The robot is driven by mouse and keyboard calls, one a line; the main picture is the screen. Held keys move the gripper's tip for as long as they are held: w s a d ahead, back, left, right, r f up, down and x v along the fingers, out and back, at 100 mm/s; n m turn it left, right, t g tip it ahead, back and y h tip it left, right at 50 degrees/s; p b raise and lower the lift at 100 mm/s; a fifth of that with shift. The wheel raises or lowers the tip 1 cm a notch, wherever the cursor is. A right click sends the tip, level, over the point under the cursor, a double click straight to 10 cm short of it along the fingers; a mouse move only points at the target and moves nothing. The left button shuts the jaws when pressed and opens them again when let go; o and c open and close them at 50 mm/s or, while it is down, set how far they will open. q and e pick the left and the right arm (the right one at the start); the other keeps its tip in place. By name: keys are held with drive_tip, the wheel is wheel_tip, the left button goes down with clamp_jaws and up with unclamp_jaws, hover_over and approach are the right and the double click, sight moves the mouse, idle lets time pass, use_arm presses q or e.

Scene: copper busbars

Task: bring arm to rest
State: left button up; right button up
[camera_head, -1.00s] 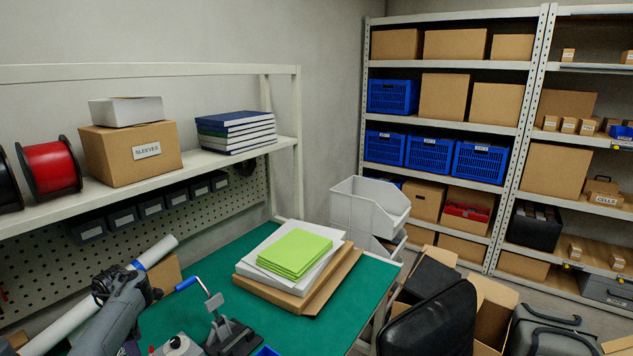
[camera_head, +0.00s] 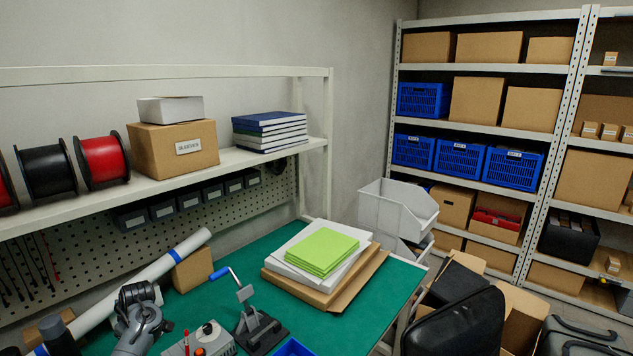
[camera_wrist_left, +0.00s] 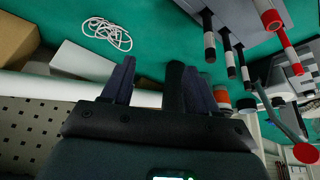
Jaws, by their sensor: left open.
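My left arm (camera_head: 138,318) comes in at the lower left in the head view, over the near part of the green bench mat (camera_head: 225,255). Its fingers are not clearly visible there. In the left wrist view my left gripper (camera_wrist_left: 150,72) shows two dark fingers set apart, with nothing held between them. The green bench surface lies beyond the fingers. No copper busbar can be made out. My right arm and gripper are out of view.
A white tube (camera_head: 150,275) with blue bands lies beside the arm. A blue-handled lever clamp (camera_head: 255,325) stands to its right. Stacked boards with green sheets (camera_head: 320,250) sit farther back. A white cord (camera_wrist_left: 107,33) lies on the mat. Dark-handled tools (camera_wrist_left: 208,35) are at the right.

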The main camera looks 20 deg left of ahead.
use_arm(q)
drive_tip(key=s+d+f+m+t+y, duration=0.1)
drive_tip(key=s+d+f+m, duration=0.2)
drive_tip(key=d+m, duration=0.4)
drive_tip(key=s+d+f+m+t, duration=0.1)
drive_tip(key=s+d+f+m, duration=0.2)
drive_tip(key=d, duration=0.5)
drive_tip(key=s+d+f+m+t+y, duration=0.1)
drive_tip(key=s+d+f+m, duration=0.15)
drive_tip(key=d+m, duration=0.5)
drive_tip(key=s+d+r+m+t+h, duration=0.15)
drive_tip(key=s+d+m, duration=0.25)
drive_tip(key=s+d, duration=0.45)
drive_tip(key=s+d+r+m+h, duration=0.15)
drive_tip(key=s+d+m, duration=0.25)
drive_tip(key=s+d, duration=0.45)
drive_tip(key=w+d+n+h, duration=0.2)
drive_tip(key=d+n+h, duration=0.2)
drive_tip(key=d, duration=0.6)
wheel_tip(320, 180, up, 30)
drive_tip(key=p, duration=3.1)
drive_tip(key=shift+g, duration=0.35)
drive_tip(key=shift+r+m, duration=0.1)
drive_tip(key=shift+m, duration=0.15)
